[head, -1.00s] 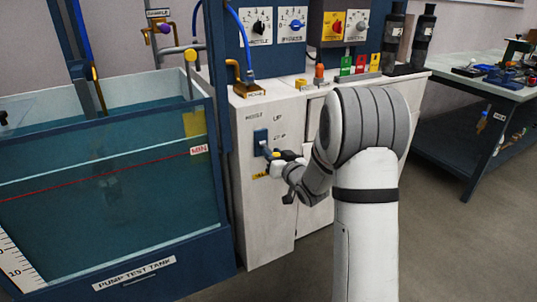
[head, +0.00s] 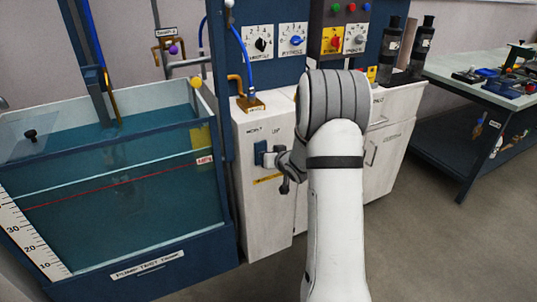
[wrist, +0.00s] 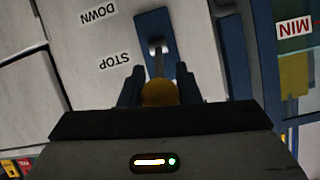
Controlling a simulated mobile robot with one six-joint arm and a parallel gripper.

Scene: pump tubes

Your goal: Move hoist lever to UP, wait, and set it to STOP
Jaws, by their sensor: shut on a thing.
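The hoist lever (wrist: 158,66) is a grey rod with a yellow knob (wrist: 160,92), standing out from a blue plate (head: 260,147) on the white cabinet front. My gripper (wrist: 160,90) is shut on the knob, with a dark finger on each side. In the head view my gripper (head: 277,158) is at the plate and hides the lever. The wrist view is upside down and shows the DOWN (wrist: 99,14) and STOP (wrist: 115,60) labels. The UP label (head: 277,131) shows in the head view above my gripper. I cannot tell exactly which label the lever is level with.
The water-filled test tank (head: 150,270) stands left of the cabinet (head: 262,220). Control dials (head: 275,40) are on the blue panel above. Dark cylinders (head: 405,48) stand on the cabinet top. A workbench (head: 475,90) with tools is at the right. Floor is open in front.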

